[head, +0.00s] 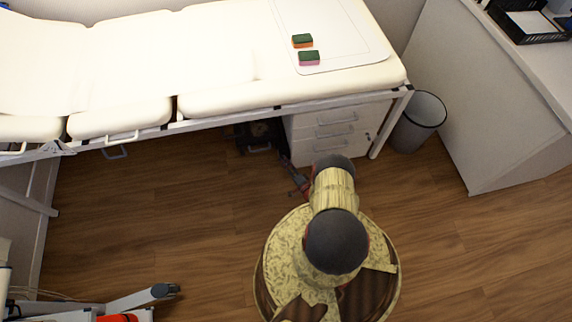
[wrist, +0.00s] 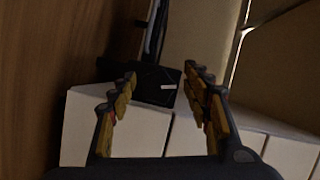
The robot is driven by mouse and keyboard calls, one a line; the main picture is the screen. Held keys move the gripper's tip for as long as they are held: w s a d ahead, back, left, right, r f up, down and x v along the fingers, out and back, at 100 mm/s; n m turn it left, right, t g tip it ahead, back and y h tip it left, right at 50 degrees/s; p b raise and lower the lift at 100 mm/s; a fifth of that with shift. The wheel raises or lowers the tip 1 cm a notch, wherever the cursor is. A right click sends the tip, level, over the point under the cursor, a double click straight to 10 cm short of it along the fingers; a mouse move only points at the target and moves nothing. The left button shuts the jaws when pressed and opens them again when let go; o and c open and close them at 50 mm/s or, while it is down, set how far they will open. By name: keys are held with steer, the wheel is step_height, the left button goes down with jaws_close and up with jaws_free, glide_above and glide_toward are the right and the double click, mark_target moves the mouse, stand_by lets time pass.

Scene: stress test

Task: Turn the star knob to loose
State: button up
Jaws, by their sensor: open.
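I cannot make out a star knob in either view. My gripper (wrist: 160,77) is open, its two fingers apart with nothing between them. In the head view the gripper is mostly hidden by my arm; a small dark and red part of it shows low in front of the cabinet. A dark boxy device (head: 258,135) sits under the bed, left of the cabinet. In the wrist view a dark box (wrist: 158,88) with a small white label shows beyond the fingertips; it seems to be the same device. A knob on it cannot be told.
A padded white bed (head: 215,60) stands above, with two sponges (head: 303,41) (head: 309,58) on a white board (head: 345,50). A white drawer cabinet (head: 330,130) and a grey bin (head: 418,122) stand at right.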

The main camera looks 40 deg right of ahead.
steer(key=shift+c, duration=0.7)
steer(key=c, duration=1)
steer(key=n+g, duration=0.1)
steer(key=n, duration=0.2)
steer(key=shift+g, duration=0.3)
steer(key=n, duration=0.1)
steer(key=n+g+h, duration=0.1)
steer(key=n, duration=0.1)
steer(key=shift+a+g+h, duration=0.15)
steer(key=shift+g+h, duration=0.15)
steer(key=n+g+h, duration=0.1)
steer(key=n, duration=0.2)
steer(key=shift+f, duration=0.1)
steer(key=shift+n+g+h, duration=0.5)
steer(key=shift+n+h, duration=0.2)
steer(key=shift+n, duration=0.2)
steer(key=o, duration=1.1)
